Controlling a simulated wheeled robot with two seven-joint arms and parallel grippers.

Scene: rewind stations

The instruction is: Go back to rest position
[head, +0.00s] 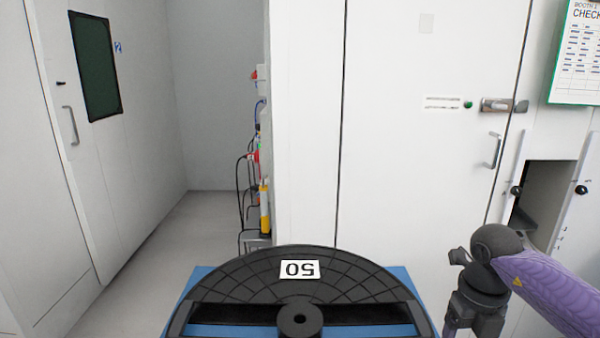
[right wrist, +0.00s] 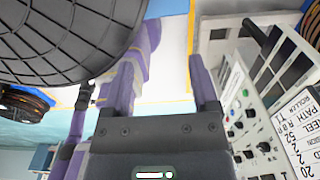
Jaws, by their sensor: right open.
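My right arm comes in from the right in the head view, purple with dark joints, and bends down beside the reel; its fingers are not clear there. In the right wrist view my right gripper (right wrist: 163,78) is open, with two purple fingers apart and nothing seen between them. A large black reel (head: 345,272) with an upside-down "50" label lies at the bottom centre of the head view, left of my right arm. A large black disc (right wrist: 65,40) fills the upper left of the right wrist view. My left gripper is not in view.
Blue surface (head: 402,275) shows under the reel. A white cabinet door (head: 430,170) stands behind it, with an open compartment (head: 548,190) at right. Cables (head: 250,190) hang at the wall edge. Clear floor (head: 190,240) lies left. A panel with knobs (right wrist: 245,120) is right of my right gripper.

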